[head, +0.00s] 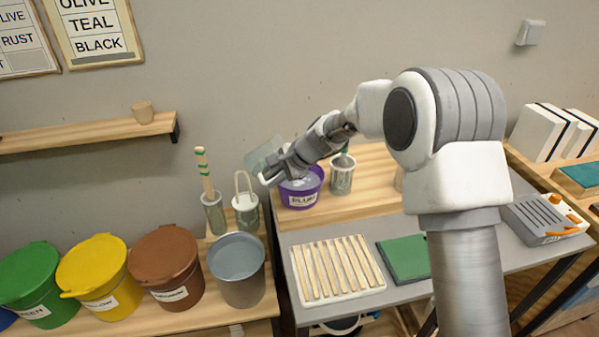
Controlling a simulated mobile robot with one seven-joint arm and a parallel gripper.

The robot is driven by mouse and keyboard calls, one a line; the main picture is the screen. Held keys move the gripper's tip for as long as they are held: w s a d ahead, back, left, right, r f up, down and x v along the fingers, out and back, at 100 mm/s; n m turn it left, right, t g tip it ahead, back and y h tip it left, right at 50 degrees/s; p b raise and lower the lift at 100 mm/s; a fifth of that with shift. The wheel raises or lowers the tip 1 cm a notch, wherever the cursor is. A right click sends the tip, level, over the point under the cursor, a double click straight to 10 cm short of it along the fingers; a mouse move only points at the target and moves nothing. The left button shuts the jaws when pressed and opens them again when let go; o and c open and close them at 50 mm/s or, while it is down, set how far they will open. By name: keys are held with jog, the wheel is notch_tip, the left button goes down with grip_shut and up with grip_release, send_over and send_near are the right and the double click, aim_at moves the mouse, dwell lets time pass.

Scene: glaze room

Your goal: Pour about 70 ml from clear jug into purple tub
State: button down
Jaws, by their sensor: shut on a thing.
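My gripper (277,173) is shut on the clear jug (262,152), which I hold up in the air at the back of the work table. The jug is see-through and looks tilted, and it is partly hidden by the gripper. The purple tub (302,196), with a label that seems to read PLUM, stands on the wooden board just below and to the right of the jug. Pale greyish content shows inside the tub. I cannot make out any stream from the jug, and the liquid level in it is unclear.
A grey bucket of liquid (237,262) stands left of the table. Green (30,275), yellow (95,268) and brown (165,262) lidded buckets line the left. A metal container (342,178) stands right of the tub. A slatted rack (335,268) lies in front.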

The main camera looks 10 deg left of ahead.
aim_at(265, 184)
jog(key=shift+r+h+p, duration=1.15)
jog(key=shift+h+p, duration=0.25)
jog(key=shift+p, duration=4.15)
jog(key=a+f+h+p, duration=0.1)
jog(key=p, duration=0.2)
jog(key=shift+s+f, duration=0.1)
jog(key=shift+f, duration=0.3)
jog(key=shift+a+f+n+h+p, duration=0.35)
jog(key=shift+f+h+p, duration=0.15)
jog(key=shift+f+h, duration=0.15)
jog(key=shift+a+f+t+h, duration=0.3)
jog(key=shift+f+h, duration=0.25)
jog(key=shift+f, duration=0.05)
jog(key=shift+a+f+t+h+b, duration=0.15)
jog(key=shift+a+f+h+b, duration=0.4)
jog(key=shift+f+h+b, duration=0.55)
jog(key=shift+a+f+t+h+b, duration=0.15)
jog(key=shift+a+f+h+b, duration=0.45)
jog(key=shift+b, duration=0.9)
jog(key=shift+r, duration=0.25)
jog(key=shift+s+r+h, duration=0.1)
jog(key=shift+s+h, duration=0.1)
jog(key=shift+h, duration=0.1)
